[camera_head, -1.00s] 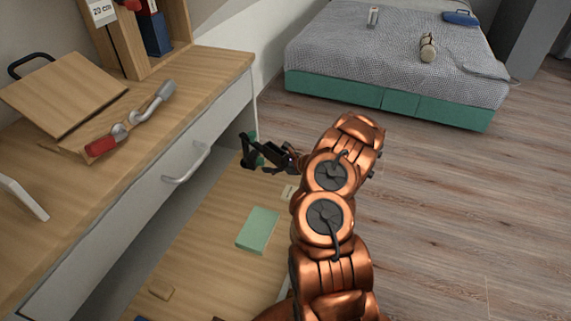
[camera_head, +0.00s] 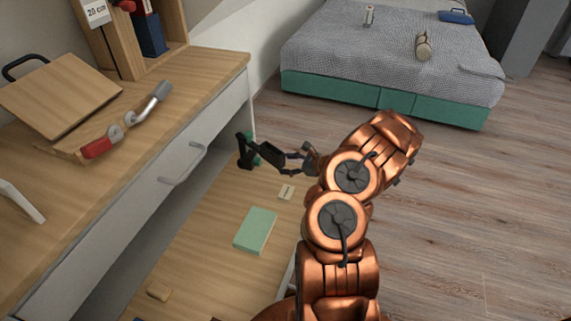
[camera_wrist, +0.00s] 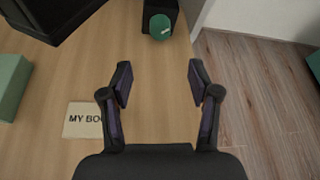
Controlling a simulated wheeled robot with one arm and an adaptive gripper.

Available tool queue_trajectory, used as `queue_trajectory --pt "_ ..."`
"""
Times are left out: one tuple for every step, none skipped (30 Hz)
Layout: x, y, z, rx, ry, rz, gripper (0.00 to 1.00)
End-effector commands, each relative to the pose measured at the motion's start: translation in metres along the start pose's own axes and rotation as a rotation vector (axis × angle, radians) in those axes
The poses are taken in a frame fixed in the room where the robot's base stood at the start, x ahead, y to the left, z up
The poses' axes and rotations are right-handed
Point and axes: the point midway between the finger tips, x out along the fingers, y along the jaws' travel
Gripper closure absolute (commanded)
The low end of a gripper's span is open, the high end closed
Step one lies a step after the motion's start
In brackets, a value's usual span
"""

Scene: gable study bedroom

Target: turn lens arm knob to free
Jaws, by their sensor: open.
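In the wrist view a round green knob (camera_wrist: 160,27) with a small white mark sits on a black block (camera_wrist: 170,8) at the top edge. I cannot read where the mark points. My gripper (camera_wrist: 159,80) is open and empty. Its two fingers are spread below the knob, apart from it, over bare wood. In the head view my gripper (camera_head: 270,157) is low beside the desk, partly overlapping a small black and green thing (camera_head: 243,150), so the knob cannot be picked out clearly there.
A dark, frame-like object (camera_wrist: 60,20) is at the upper left of the wrist view. A "MY BOO…" card (camera_wrist: 85,122) and a green book (camera_head: 256,231) lie on the lower wooden surface. The desk drawer front (camera_head: 150,190) stands left. Open floor (camera_head: 450,200) is right.

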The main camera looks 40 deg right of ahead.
Motion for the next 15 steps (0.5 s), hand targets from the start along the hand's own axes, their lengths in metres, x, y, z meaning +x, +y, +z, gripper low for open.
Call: queue_trajectory --pt "-0.001 -0.001 -0.001 0.006 0.004 0.003 0.39" --pt "-0.001 -0.003 -0.002 0.012 0.006 0.005 0.39" --pt "-0.002 -0.005 -0.003 0.024 0.011 0.009 0.39" --pt "-0.003 -0.007 -0.004 0.035 0.015 0.014 0.39" --pt "-0.003 -0.010 -0.006 0.049 0.021 0.021 0.39" --pt "-0.003 -0.014 -0.009 0.070 0.029 0.030 0.39" --pt "-0.002 -0.017 -0.011 0.087 0.035 0.039 0.39" --pt "-0.001 -0.019 -0.013 0.106 0.039 0.048 0.39" --pt "0.001 -0.021 -0.013 0.133 0.040 0.064 0.39" --pt "0.004 -0.022 -0.013 0.152 0.040 0.077 0.39" --pt "0.006 -0.024 -0.014 0.171 0.041 0.087 0.39" --pt "0.011 -0.026 -0.014 0.195 0.042 0.103 0.39" --pt "0.014 -0.026 -0.014 0.214 0.041 0.116 0.39" --pt "0.018 -0.026 -0.013 0.232 0.038 0.128 0.39" --pt "0.023 -0.025 -0.010 0.253 0.033 0.145 0.39"
